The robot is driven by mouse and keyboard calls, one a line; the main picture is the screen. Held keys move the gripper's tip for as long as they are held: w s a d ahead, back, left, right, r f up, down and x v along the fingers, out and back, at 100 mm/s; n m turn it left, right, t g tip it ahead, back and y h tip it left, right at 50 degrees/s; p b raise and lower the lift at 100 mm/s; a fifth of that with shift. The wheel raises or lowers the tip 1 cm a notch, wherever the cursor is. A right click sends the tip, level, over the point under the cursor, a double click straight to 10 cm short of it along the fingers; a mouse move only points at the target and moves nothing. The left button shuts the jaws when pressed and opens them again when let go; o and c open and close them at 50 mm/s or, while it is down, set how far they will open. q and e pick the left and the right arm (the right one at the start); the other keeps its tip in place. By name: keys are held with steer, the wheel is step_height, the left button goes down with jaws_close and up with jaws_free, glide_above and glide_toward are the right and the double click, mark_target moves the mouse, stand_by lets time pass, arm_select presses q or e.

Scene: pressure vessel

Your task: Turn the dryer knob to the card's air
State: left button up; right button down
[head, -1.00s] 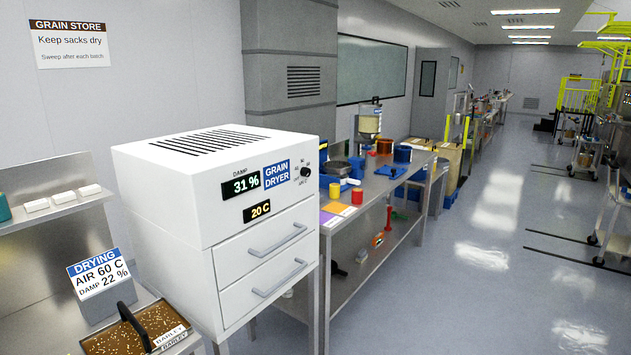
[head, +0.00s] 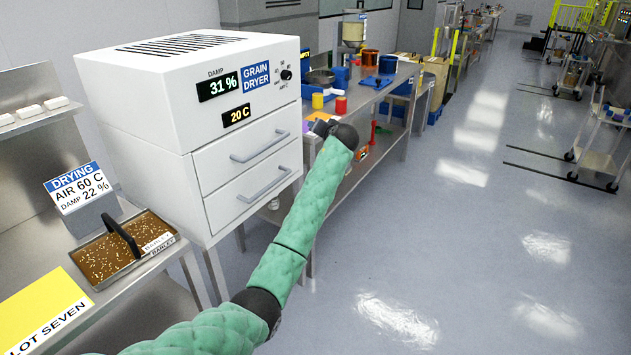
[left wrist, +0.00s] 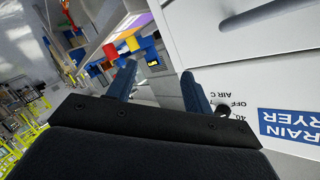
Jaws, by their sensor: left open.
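The white grain dryer (head: 160,100) stands at the left with its black knob (head: 286,75) at the upper right of its front. Its displays read 31 % and 20 C. The card (head: 78,187) reads AIR 60 C, DAMP 22 %. My left gripper (head: 322,127) is open and empty, right of the drawers and below the knob. In the left wrist view the two blue fingers (left wrist: 158,70) are apart, and the knob (left wrist: 225,109) shows beside the right finger, partly hidden, near the OFF and 40 marks. The knob's pointer is too small to read. My right gripper is not seen.
Two drawers with bar handles (head: 262,146) are below the displays. A tray of barley (head: 100,262) and a yellow Lot Seven sheet (head: 40,300) lie on the left bench. A workbench (head: 385,100) with jars and bins stands right of the dryer.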

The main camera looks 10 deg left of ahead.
arm_select(q)
step_height(320, 180, up, 7)
steer(key=w+a+n+y, duration=0.1)
steer(key=w+a+y, duration=0.1)
steer(key=y, duration=0.2)
steer(key=n+g+y, duration=0.1)
steer(key=n+y, duration=0.3)
steer(key=y, duration=0.3)
glide_toward(289, 77)
steer(key=w+a+r, duration=0.1)
steer(key=shift+g, duration=0.3)
steer(key=p+x, duration=0.1)
steer(key=x, duration=0.5)
steer(key=shift+p, duration=0.4)
steer(key=shift+w+a, duration=0.3)
steer(key=shift+a, duration=0.15)
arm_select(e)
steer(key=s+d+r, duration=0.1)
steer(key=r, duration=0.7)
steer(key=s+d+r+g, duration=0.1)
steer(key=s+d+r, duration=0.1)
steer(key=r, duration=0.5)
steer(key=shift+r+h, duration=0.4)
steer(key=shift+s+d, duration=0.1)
arm_select(q)
steer(key=c, duration=1)
steer(key=shift+o, duration=0.2)
